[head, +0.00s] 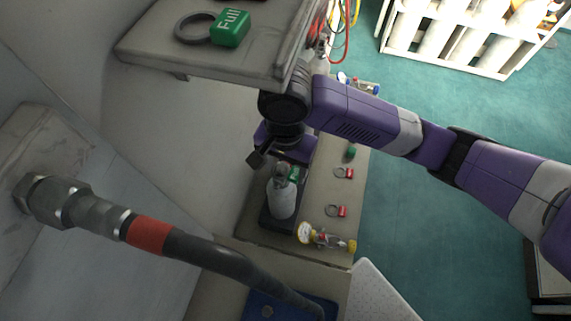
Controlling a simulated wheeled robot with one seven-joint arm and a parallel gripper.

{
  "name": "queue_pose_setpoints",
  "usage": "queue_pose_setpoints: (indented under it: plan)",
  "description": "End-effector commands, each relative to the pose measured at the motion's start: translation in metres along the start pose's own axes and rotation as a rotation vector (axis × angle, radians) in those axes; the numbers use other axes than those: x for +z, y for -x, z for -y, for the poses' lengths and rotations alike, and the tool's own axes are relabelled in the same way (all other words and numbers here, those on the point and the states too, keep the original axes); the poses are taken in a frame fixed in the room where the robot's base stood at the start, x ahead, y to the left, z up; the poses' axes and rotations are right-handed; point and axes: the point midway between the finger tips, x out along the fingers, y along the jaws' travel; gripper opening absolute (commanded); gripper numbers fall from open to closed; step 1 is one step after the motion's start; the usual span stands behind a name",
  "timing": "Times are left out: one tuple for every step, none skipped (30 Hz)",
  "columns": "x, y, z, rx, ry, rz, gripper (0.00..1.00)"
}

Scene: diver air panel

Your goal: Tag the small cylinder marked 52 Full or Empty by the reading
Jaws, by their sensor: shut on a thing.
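The small cylinder (282,202) is pale grey and stands upright on a dark base on the lower bench; I cannot read a number on it. My gripper (284,168) points down just above it, at its valve. A green tag (294,174) shows at the fingertips, and my gripper appears shut on it. I cannot tell whether its ring is around the cylinder's neck. Two red tags with rings, one farther (345,173) and one nearer (337,211), lie to the right. A gauge with yellow fittings (305,232) lies in front; its reading is too small to tell.
A green tag reading Full (230,27) lies on the upper shelf (160,48). Another green piece (351,151) and a blue-capped gauge (345,78) lie farther back on the bench. A thick hose (200,248) crosses the foreground. A white rack (455,40) stands at the back right.

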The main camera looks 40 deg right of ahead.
Motion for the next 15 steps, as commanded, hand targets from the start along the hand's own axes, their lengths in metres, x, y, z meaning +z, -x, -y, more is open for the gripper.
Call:
queue_pose_setpoints:
  plan:
    - [0.0, -0.0011, 0.0, 0.0, -0.001, 0.0, 0.24]
    - [0.0, -0.0015, 0.0, 0.0, -0.001, 0.001, 0.24]
    - [0.0, -0.0021, 0.0, 0.0, -0.001, 0.001, 0.24]
    - [0.0, -0.0025, 0.0, 0.0, -0.001, 0.001, 0.24]
    - [0.0001, -0.0029, 0.0, 0.0, -0.001, 0.001, 0.24]
    - [0.0001, -0.0034, 0.0, 0.0, -0.001, 0.001, 0.24]
    - [0.0001, -0.0039, 0.0, 0.0, -0.001, 0.001, 0.24]
    - [0.0001, -0.0043, 0.0, 0.0, -0.001, 0.001, 0.24]
    - [0.0002, -0.0048, 0.0, 0.0, -0.001, 0.001, 0.24]
    - [0.0002, -0.0052, 0.0, 0.0, -0.001, 0.001, 0.24]
    - [0.0002, -0.0056, 0.0, 0.0, 0.0, 0.001, 0.24]
    - [0.0002, -0.0062, 0.0, 0.0, 0.0, 0.001, 0.24]
    - [0.0002, -0.0066, 0.0, 0.0, 0.0, 0.001, 0.24]
    - [0.0002, -0.007, 0.0, 0.0, 0.0, 0.001, 0.24]
    - [0.0002, -0.0075, 0.0, 0.0, 0.0, 0.001, 0.24]
